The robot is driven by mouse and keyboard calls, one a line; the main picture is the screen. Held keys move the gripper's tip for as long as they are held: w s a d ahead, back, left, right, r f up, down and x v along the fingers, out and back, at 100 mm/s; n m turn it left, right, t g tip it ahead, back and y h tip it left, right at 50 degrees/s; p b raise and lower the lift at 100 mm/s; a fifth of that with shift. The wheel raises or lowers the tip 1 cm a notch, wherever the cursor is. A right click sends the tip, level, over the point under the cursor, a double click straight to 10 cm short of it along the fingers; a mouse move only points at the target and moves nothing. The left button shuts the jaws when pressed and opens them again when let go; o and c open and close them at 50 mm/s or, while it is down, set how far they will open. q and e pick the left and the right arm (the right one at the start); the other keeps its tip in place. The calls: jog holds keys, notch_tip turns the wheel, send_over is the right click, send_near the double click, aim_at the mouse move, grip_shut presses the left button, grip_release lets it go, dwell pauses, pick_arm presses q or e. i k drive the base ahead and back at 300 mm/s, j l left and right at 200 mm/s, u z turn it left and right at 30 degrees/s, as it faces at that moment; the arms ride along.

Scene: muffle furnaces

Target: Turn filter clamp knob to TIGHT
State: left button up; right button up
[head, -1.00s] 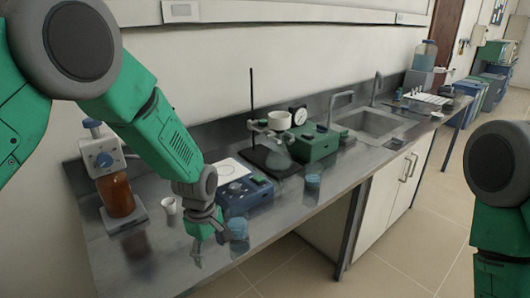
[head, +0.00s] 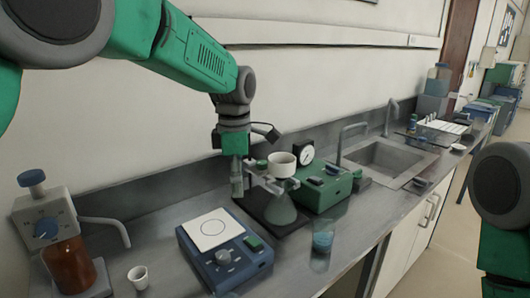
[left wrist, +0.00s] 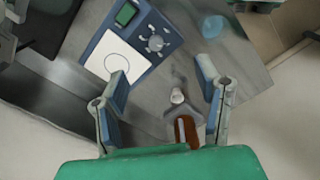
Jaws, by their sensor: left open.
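The filter stand (head: 265,207) is at the back of the bench in the head view, with a white funnel cup (head: 282,166), a grey-green conical flask (head: 280,211) and a metal clamp arm (head: 270,186). A small green piece (head: 259,165) beside the funnel may be the clamp knob; its setting and any TIGHT mark are too small to read. My left gripper (head: 238,184) points down just left of the clamp, and contact cannot be told. In the left wrist view its two fingers (left wrist: 162,85) are apart and empty. My right gripper is out of frame.
A blue hotplate (head: 243,262) is in front of the stand. A green gauge box (head: 327,191) and blue beaker (head: 322,238) are to the right. An amber dispenser bottle (head: 70,268) and white cup (head: 138,277) are at left. A sink (head: 380,160) lies beyond.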

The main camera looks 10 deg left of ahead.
aim_at(261, 165)
jog(key=i, duration=1.2)
